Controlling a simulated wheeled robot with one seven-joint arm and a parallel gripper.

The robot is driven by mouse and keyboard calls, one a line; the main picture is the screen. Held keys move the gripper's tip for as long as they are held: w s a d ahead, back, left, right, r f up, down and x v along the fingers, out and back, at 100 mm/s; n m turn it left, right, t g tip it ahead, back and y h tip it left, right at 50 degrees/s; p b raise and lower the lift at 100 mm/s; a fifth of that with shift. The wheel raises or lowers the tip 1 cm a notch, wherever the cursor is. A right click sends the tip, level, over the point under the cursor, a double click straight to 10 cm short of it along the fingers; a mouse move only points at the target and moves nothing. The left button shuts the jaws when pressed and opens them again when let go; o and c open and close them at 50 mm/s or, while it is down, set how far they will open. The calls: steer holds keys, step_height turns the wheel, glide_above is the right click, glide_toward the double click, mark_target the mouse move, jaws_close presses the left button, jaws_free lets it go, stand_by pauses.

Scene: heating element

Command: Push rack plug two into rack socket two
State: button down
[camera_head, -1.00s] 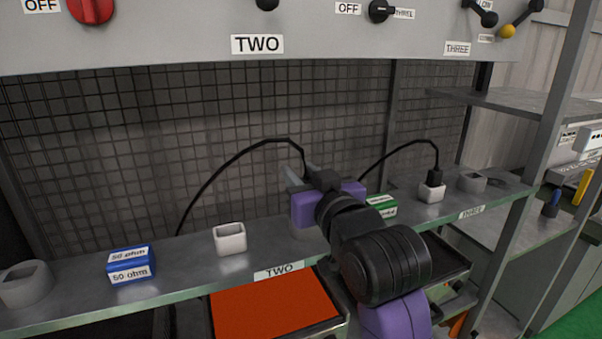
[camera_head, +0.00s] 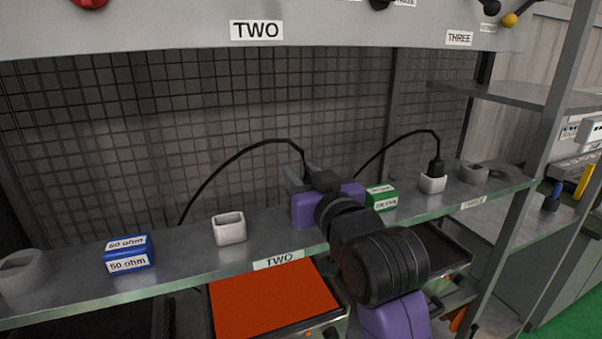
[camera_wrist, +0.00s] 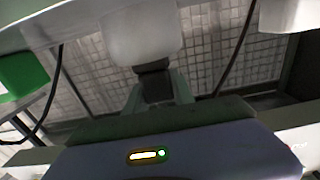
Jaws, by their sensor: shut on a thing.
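My gripper (camera_head: 312,182), with its purple body, is shut on the black rack plug (camera_head: 319,178) with a black cable, over the shelf. In the wrist view the dark plug (camera_wrist: 154,82) sits between the fingers. A pale grey-white block (camera_wrist: 140,38) is in line with it. I cannot tell whether the plug is inside, touching or apart from it. The white, open-topped socket (camera_head: 229,229) stands empty on the shelf near the lower TWO label (camera_head: 279,260), left of my gripper. My gripper hides the shelf just below and behind it.
A blue 50 ohm block (camera_head: 129,254) and a grey holder (camera_head: 22,277) are further left on the shelf. To the right are a green block (camera_head: 381,197), a white socket with a black plug (camera_head: 433,183) and a grey holder (camera_head: 474,173). A wire mesh stands behind.

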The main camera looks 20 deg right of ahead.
steer(key=shift+f+b, duration=0.35)
steer(key=shift+f, duration=0.3)
steer(key=c, duration=1)
jaws_free()
steer(key=s+b, duration=0.1)
steer(key=s, duration=0.6)
steer(key=shift+s+b, duration=0.3)
steer(key=shift+s, duration=0.1)
